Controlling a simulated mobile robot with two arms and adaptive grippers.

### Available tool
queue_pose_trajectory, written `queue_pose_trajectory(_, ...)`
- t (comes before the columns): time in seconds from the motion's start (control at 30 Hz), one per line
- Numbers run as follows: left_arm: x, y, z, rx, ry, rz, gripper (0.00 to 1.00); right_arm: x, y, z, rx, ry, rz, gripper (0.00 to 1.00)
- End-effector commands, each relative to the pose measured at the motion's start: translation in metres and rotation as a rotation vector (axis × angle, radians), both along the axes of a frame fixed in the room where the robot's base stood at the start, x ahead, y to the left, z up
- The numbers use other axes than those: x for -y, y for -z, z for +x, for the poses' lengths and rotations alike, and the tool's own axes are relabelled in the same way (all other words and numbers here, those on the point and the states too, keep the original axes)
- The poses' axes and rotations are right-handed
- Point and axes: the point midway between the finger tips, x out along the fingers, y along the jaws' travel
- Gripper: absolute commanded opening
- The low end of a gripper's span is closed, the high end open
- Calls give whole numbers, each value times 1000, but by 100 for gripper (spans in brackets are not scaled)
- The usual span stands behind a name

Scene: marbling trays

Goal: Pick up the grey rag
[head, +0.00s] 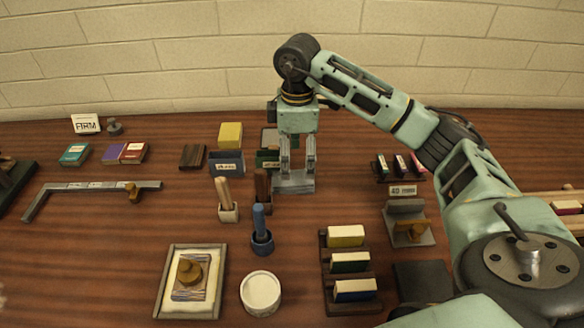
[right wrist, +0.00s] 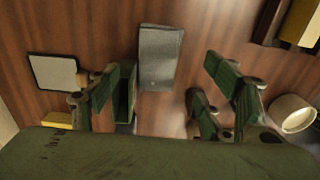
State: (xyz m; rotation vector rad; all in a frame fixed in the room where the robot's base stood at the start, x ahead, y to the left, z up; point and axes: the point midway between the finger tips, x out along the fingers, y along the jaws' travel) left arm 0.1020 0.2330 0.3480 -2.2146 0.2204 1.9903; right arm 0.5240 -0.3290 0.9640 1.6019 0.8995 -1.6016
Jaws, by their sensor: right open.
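A flat grey rectangular piece, which looks like the folded grey rag (head: 293,184), lies on the brown table near the middle of the head view. In the right wrist view the rag (right wrist: 159,58) lies between the two finger pairs, nearer the top of the picture. My right gripper (head: 297,164) points down above the rag with its fingers apart and nothing between them. Its fingers also show at both sides of the right wrist view (right wrist: 165,88). I cannot tell how large the gap between fingertips and rag is. My left gripper is not in view.
A green holder (head: 265,158) and a blue box (head: 227,162) stand close left of the gripper. A dark brown block holder (head: 263,184), a blue-handled tool (head: 260,222) and a block rack (head: 344,307) stand nearer me. Bare table lies right of the rag.

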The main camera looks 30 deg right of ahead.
Motion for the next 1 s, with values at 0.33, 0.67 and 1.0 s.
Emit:
queue_pose_trajectory(0.33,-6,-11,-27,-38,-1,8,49,3,42,1,-6,2,-1,73)
queue_pose_trajectory(0.67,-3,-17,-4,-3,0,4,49,4,73,3,-1,1,-1,73)
queue_pose_trajectory(1.0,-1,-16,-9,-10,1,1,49,4,73,3,-1,1,-1,57)
